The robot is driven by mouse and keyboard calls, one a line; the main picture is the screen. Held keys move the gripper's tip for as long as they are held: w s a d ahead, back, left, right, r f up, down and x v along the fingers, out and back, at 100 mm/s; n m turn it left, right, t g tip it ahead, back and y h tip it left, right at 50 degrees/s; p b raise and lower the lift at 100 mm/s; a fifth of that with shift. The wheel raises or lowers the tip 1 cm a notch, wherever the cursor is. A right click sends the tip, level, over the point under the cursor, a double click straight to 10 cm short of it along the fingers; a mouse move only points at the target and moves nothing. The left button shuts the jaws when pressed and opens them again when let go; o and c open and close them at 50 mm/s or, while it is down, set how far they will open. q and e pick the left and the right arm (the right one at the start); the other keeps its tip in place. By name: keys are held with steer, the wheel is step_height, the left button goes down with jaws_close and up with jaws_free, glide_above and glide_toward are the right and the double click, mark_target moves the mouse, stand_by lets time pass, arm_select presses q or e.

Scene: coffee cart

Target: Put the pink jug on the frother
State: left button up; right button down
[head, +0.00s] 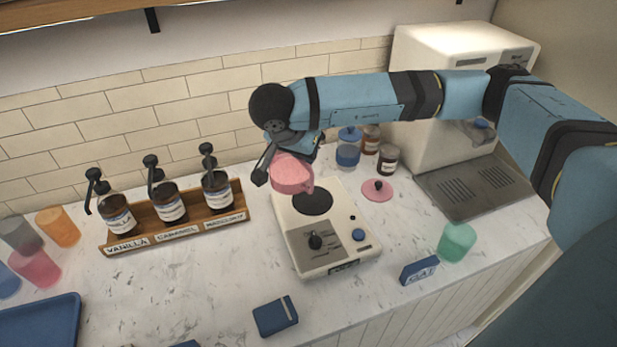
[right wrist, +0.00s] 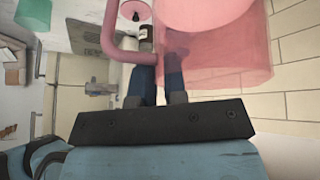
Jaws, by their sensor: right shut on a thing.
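The pink jug (head: 291,174) is held in my right gripper (head: 268,165), over the back of the frother. The jug also shows in the right wrist view (right wrist: 213,45), large and close, with its handle (right wrist: 112,35) on the left side. The right gripper's fingers (right wrist: 160,85) are shut on it, though the exact contact is partly hidden behind the jug. The frother (head: 325,235) is a cream box with a round dark plate (head: 312,200), a black knob and a blue button. The jug appears above and slightly left of the dark plate. My left gripper is not in view.
A wooden rack (head: 178,222) with syrup pump bottles stands left of the frother. A pink lid (head: 377,190) and jars (head: 387,159) are to its right, near the coffee machine (head: 455,60). A green cup (head: 456,242), a blue sign (head: 419,270) and a blue box (head: 275,316) lie toward the front.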

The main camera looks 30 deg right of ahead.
steer(key=d+r+m+g+p, duration=0.4)
steer(key=r+m, duration=0.3)
steer(key=r, duration=0.2)
step_height(320, 180, down, 20)
steer(key=shift+w+d+f+y, duration=0.15)
steer(key=shift+w+y, duration=0.15)
steer(key=shift+w, duration=0.15)
steer(key=c, duration=1.2)
jaws_free()
steer(key=shift+f, duration=0.1)
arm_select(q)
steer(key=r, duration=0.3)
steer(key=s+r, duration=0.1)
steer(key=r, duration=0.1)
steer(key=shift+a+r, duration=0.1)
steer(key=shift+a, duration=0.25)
arm_select(e)
steer(key=shift+o, duration=0.2)
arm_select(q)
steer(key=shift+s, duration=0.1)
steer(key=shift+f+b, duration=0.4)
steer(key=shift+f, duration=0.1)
arm_select(e)
steer(key=v, duration=1.2)
steer(key=shift+w, duration=0.15)
